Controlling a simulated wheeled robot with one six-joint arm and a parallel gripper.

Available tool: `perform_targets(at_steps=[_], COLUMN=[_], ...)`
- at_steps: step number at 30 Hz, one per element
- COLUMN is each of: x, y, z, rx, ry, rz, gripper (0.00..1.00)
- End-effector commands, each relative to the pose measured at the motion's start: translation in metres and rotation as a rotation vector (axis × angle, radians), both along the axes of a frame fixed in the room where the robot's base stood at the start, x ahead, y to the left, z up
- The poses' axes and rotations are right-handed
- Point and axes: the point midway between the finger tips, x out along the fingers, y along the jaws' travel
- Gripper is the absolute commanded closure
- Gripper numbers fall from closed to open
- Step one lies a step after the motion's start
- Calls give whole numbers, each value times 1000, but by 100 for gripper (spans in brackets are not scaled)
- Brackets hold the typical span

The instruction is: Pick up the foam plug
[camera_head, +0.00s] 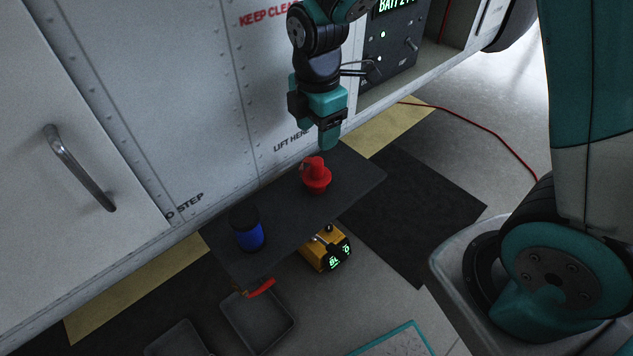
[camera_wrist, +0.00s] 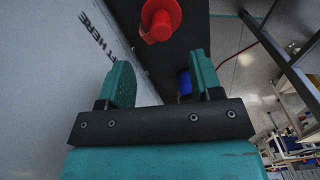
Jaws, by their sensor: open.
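The foam plug looks to be the red stepped piece (camera_head: 316,176) standing upright on a dark narrow bench, toward the bench's far end. It also shows in the wrist view (camera_wrist: 160,20), at the top, ahead of and between the fingers. My gripper (camera_head: 328,140) hangs just above and slightly right of the red plug in the head view. In the wrist view my gripper (camera_wrist: 160,78) has its two teal fingers wide apart with nothing between them. The plug is apart from both fingers.
The dark bench (camera_head: 285,213) also bears a blue cylinder with a black top (camera_head: 247,228). A white riveted panel wall (camera_head: 190,90) runs close behind the bench. A yellow box with a lit display (camera_head: 326,252) and a grey tray (camera_head: 257,318) are lower down. A red cable (camera_head: 500,150) lies right.

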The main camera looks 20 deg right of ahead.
Motion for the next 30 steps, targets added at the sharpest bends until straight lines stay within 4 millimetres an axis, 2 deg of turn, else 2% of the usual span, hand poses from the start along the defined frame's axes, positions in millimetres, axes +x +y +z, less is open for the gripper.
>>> perform_targets(at_steps=[1, 4, 13, 21, 30], x=[-1, -1, -1, -2, -2], y=[0, 0, 0, -1, -1], z=[-13, -31, -56, -94, -99], rx=[-1, -1, 0, 1, 1], ry=[6, 4, 3, 1, -1], rz=[0, 0, -1, -1, -1], gripper=[41, 41, 41, 41, 41])
